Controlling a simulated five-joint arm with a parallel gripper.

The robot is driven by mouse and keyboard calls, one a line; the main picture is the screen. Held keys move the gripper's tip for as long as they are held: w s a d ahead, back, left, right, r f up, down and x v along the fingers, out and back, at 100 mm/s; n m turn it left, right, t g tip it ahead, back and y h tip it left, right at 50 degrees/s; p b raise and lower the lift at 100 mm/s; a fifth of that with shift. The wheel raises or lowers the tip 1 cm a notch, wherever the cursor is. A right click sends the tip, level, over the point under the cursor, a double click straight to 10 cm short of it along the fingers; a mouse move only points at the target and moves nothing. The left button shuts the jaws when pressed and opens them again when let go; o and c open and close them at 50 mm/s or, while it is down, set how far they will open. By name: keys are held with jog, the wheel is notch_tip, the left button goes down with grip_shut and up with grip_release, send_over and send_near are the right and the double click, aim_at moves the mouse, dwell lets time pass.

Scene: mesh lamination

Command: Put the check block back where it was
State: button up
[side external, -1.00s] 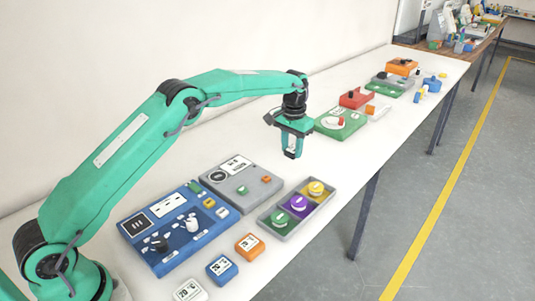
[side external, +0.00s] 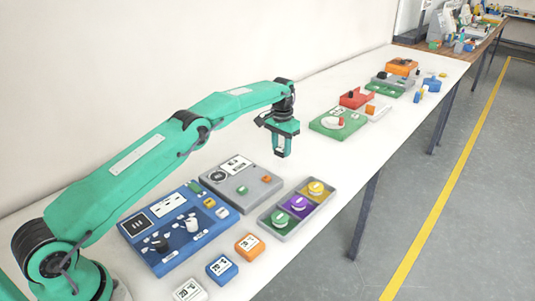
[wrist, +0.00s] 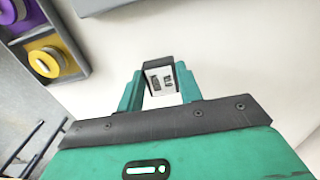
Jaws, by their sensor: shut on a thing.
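My gripper (side external: 281,152) is in the air over the bare bench, to the right of the grey panel and behind the grey tray. It points down and is shut on a small block, which I take to be the check block (wrist: 161,80). In the wrist view the block has a dark edge and a white face with small dark printed marks. It sits between the two green fingers. In the side view the fingers mostly hide it.
A grey panel (side external: 246,193) with a dial stands beside a blue panel (side external: 170,253) with knobs. A grey tray (side external: 272,224) holds green, purple and yellow spools. Orange, blue and white blocks lie at the front. A green board (side external: 326,127) stands farther back.

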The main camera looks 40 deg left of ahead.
aim_at(281, 149)
jog(key=shift+f, duration=0.1)
jog(key=shift+f, duration=1.9)
jog(key=shift+f, duration=0.1)
jog(key=o, duration=1.1)
jog(key=shift+r, duration=3.9)
